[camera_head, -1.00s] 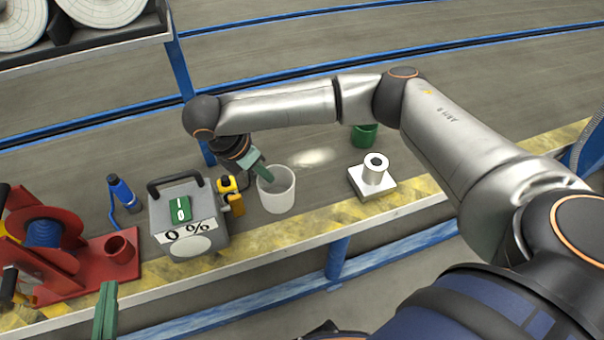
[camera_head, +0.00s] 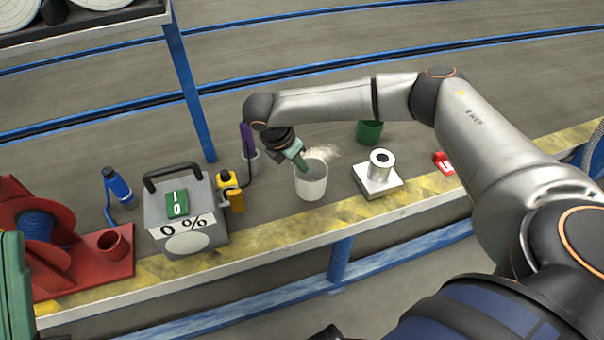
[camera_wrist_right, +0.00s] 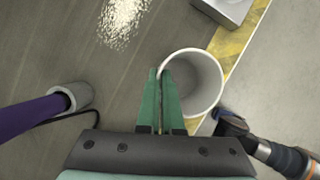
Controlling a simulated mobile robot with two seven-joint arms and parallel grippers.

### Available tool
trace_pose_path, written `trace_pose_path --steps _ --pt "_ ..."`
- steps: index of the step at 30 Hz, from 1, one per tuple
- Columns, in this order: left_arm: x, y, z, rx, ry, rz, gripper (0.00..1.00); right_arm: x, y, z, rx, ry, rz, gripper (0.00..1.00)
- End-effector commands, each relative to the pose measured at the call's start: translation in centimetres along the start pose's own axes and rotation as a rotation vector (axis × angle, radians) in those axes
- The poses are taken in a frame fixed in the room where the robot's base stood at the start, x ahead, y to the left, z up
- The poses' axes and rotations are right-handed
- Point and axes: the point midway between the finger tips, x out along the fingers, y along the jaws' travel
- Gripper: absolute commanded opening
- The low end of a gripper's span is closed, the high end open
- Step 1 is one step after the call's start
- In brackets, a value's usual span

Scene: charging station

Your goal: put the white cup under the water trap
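The white cup (camera_head: 311,182) stands upright at the middle of the bench, its front wall near the yellow-striped edge. My right gripper (camera_head: 301,160) reaches down to its rim from the upper left. In the right wrist view the two green fingers (camera_wrist_right: 160,88) are close together on the left wall of the white cup (camera_wrist_right: 207,82), one inside and one outside. I cannot tell whether the cup touches the bench. I cannot make out which thing is the water trap.
Right of the cup is a metal block with a cylinder (camera_head: 379,176); a green cup (camera_head: 370,132) is behind.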

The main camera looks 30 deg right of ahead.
Motion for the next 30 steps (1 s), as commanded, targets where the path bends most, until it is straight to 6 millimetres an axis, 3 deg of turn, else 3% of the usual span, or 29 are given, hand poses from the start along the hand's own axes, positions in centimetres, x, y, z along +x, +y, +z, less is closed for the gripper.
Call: trace_pose_path --steps 4,9,20,28,30 --pt "0.0 0.1 -1.8 0.022 0.081 0.007 0.0 1.3 0.1 0.3 0.003 -0.001 0.0 0.0" --pt "-1.2 0.8 -0.4 -0.005 0.072 0.01 0.0 3.9 0.2 -0.9 -0.001 -0.001 0.0 0.0" --pt "-0.9 0.7 -0.7 -0.008 0.07 0.009 0.0 4.0 0.1 -1.0 0.0 0.0 -0.001 0.0" --pt "-0.9 0.7 -0.6 -0.007 0.07 0.01 0.0 4.0 0.2 -1.0 0.0 0.0 0.0 0.32" --pt "-0.9 0.7 -0.6 -0.007 0.07 0.01 0.0 4.0 0.2 -1.0 0.0 0.0 0.0 0.34"
